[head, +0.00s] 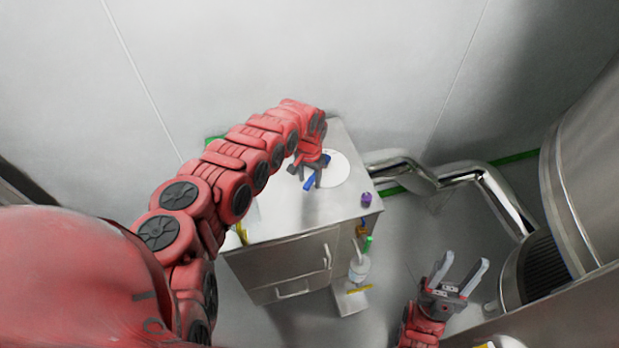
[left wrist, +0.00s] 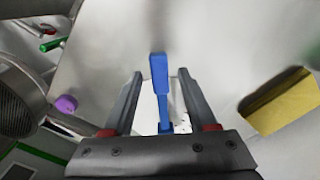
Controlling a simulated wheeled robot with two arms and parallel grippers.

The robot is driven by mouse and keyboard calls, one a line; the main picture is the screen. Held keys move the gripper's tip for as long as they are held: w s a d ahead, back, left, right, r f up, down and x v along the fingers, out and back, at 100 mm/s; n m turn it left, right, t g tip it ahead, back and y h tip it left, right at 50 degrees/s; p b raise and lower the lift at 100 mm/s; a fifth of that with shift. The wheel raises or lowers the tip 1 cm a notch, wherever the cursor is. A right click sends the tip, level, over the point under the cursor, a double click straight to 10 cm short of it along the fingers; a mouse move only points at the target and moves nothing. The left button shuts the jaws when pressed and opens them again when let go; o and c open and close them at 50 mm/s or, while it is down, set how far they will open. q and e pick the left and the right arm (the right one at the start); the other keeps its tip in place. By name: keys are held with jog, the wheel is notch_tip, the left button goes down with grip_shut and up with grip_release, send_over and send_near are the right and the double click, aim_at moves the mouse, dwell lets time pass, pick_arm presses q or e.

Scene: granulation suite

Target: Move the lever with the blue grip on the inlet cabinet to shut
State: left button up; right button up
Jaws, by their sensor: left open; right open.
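The lever with the blue grip (head: 311,184) stands on top of the inlet cabinet (head: 283,257), at a white round plate (head: 338,168). My left gripper (head: 306,177) is over the cabinet top, right at the lever. In the left wrist view the blue grip (left wrist: 159,78) lies between the two open fingers of my left gripper (left wrist: 155,85), with a gap on each side. The lever's base is partly hidden by the gripper body. My right gripper (head: 462,272) is open and empty, low at the right, away from the cabinet.
A purple knob (head: 367,199) is at the cabinet's right edge, and it also shows in the left wrist view (left wrist: 66,104). A yellow block (left wrist: 281,101) lies right in the wrist view. Silver pipes (head: 465,172) run to a large steel vessel (head: 590,165).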

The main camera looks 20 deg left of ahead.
pick_arm(q)
jog(key=shift+f, duration=0.15)
grip_shut()
dwell(1.4)
